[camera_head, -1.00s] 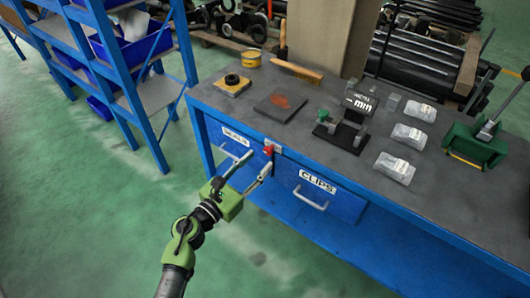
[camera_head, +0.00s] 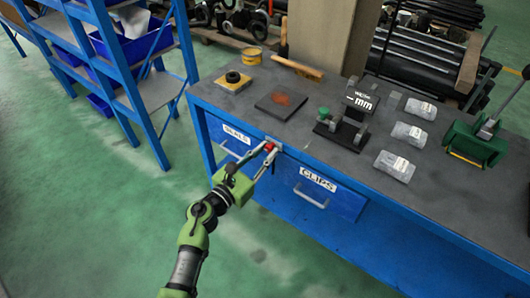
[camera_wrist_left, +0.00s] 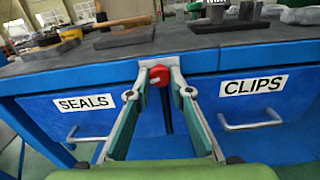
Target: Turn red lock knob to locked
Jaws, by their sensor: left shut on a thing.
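The red lock knob (camera_head: 269,147) sits on the front of the blue workbench, between the drawer labelled SEALS (camera_head: 236,137) and the drawer labelled CLIPS (camera_head: 316,187). My left gripper (camera_head: 267,149) has its fingertips on either side of the knob and is shut on it. In the left wrist view the knob (camera_wrist_left: 159,76) shows between the two fingertips, just under the bench top edge. The fingers partly cover its sides, and I cannot read any lock marking. My right gripper is not in view.
A blue shelf rack (camera_head: 150,125) stands left, with open green floor between.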

